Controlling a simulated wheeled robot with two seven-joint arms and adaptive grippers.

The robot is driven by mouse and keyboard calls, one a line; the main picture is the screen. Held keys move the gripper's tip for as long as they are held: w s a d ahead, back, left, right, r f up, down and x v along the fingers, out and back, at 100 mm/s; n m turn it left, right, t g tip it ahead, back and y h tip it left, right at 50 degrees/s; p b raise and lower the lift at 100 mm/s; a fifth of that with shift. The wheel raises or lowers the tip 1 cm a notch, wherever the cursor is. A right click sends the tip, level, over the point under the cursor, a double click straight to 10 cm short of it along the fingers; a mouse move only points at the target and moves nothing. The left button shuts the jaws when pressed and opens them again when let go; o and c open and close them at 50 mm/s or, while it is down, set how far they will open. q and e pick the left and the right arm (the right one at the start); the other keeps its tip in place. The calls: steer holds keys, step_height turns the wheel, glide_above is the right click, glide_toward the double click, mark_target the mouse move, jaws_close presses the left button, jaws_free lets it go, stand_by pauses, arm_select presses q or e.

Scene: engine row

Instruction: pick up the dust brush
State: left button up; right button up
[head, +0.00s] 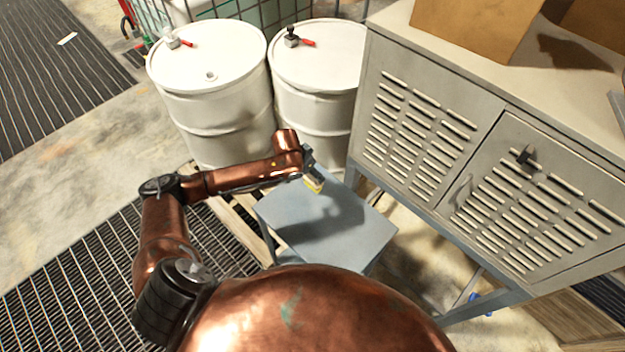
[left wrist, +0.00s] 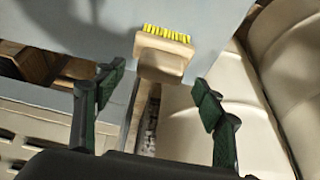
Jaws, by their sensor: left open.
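The dust brush (left wrist: 163,60) has a pale wooden body and yellow bristles. It is at the edge of a blue-grey stool top (head: 300,222), and part of its body appears to reach past that edge towards my gripper. In the head view the brush (head: 314,185) is small and partly hidden by my left gripper (head: 308,168). In the left wrist view my left gripper (left wrist: 157,92) is open and empty, its two dark green fingers apart. The brush is just ahead of the fingers, roughly centred between them and not gripped. My right gripper is in neither view.
Two white drums (head: 215,85) (head: 318,70) stand behind the stool. A grey louvred cabinet (head: 430,125) stands close on the right, with cardboard boxes (head: 475,25) on top. A wooden pallet (head: 236,222) and floor grating (head: 70,290) lie left of the stool.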

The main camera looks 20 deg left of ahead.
arm_select(q)
steer(key=shift+x, duration=1.2)
steer(key=shift+c, duration=0.5)
steer(key=c, duration=1.4)
steer(key=shift+o, duration=0.2)
steer(key=shift+r, duration=0.1)
